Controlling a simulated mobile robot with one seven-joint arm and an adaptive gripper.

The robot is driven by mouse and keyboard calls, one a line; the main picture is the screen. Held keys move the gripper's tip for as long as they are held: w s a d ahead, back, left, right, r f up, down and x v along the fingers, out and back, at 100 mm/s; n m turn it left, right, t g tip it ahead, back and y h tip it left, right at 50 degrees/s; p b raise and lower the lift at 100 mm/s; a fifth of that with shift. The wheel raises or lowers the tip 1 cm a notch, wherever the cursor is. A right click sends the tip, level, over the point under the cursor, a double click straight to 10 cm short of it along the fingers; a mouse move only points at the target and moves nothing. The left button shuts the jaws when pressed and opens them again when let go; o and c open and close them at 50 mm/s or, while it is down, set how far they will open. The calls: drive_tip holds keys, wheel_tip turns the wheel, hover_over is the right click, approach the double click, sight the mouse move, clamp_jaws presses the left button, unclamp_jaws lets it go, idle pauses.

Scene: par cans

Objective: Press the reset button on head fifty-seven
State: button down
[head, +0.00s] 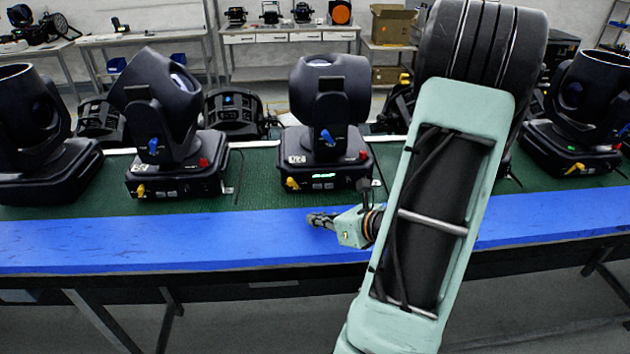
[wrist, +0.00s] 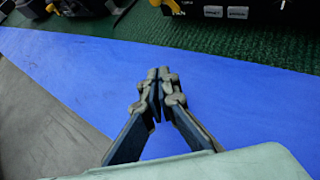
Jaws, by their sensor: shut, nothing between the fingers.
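Several black moving-head lights stand in a row on the green mat. The labels are too small to read, so I cannot tell which is fifty-seven. My gripper (head: 318,220) is shut and empty over the blue strip, in front of the middle head. In the wrist view its closed fingertips (wrist: 161,76) point toward a panel with small pale buttons (wrist: 225,12), cut by the top edge.
The blue strip (head: 130,240) along the table's front edge is clear. My arm hides part of the row right of the middle head. Shelves and a cardboard box (head: 392,24) stand far behind.

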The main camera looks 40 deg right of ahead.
sight(321, 207)
drive_tip(key=shift+s+d+m+t+h, duration=0.3)
drive_tip(key=shift+s+d+m+h, duration=0.1)
drive_tip(key=shift+s+d+m, duration=0.45)
drive_tip(key=shift+w+p, duration=0.25)
drive_tip(key=shift+p, duration=0.05)
drive_tip(key=shift+w+d+p, duration=0.15)
drive_tip(key=shift+w+d, duration=0.6)
drive_tip(key=shift+w, duration=0.45)
drive_tip(key=shift+w+d+p, duration=0.2)
drive_tip(key=shift+w+d, duration=0.5)
drive_tip(key=shift+w, duration=0.55)
drive_tip(key=shift+w+d+p, duration=0.15)
drive_tip(key=shift+w+d, duration=0.6)
drive_tip(key=shift+w, duration=0.45)
drive_tip(key=shift+w, duration=0.1)
drive_tip(key=shift+w+d, duration=0.25)
drive_tip(key=shift+w+d, duration=0.2)
drive_tip(key=shift+w, duration=0.1)
drive_tip(key=shift+s+a, duration=0.1)
drive_tip(key=shift+s+a+b, duration=0.35)
drive_tip(key=shift+s+b, duration=0.05)
drive_tip(key=shift+s, duration=0.15)
